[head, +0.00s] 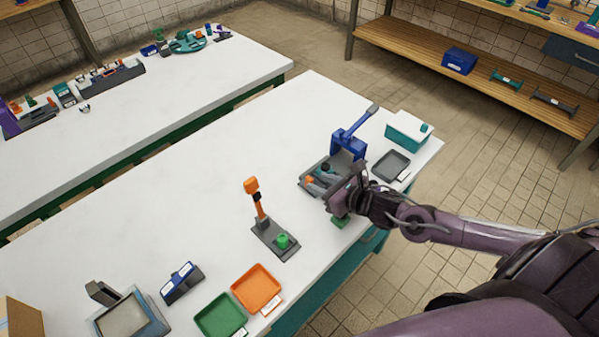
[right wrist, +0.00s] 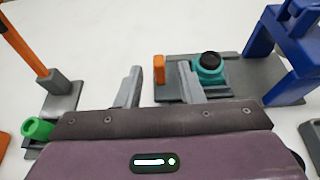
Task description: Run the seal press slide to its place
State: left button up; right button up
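The seal press has a blue frame (head: 347,146) with a raised lever, on a grey base near the bench's right end; its blue frame also shows in the right wrist view (right wrist: 285,62). Its slide carries a teal holder (right wrist: 209,73) with a black round top, and an orange tab (right wrist: 159,69) stands at the slide's near left end. The holder is outside the blue frame, to its left. My right gripper (right wrist: 159,86) is open, with the orange tab between its fingers in the picture; contact cannot be told. My left gripper is out of view.
A grey tray (head: 391,165) and a teal-and-white box (head: 408,130) stand right of the press. An orange-handled press (head: 259,205) with a green cup stands left of my right gripper. Orange (head: 256,289) and green (head: 221,316) trays lie at the near edge. The bench's middle is clear.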

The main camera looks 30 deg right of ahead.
aim_at(311, 180)
jog(key=x, duration=0.3)
jog(key=shift+w+a+f, duration=0.1)
jog(key=shift+w+a, duration=0.15)
jog(key=shift+w, duration=0.1)
jog(key=x, duration=0.2)
jog(key=shift+w+f, duration=0.15)
jog(key=shift+w, duration=0.1)
jog(key=shift+a, duration=0.1)
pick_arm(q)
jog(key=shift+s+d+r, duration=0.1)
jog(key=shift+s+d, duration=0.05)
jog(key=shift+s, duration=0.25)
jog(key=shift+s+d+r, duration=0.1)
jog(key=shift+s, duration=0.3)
pick_arm(e)
grip_shut()
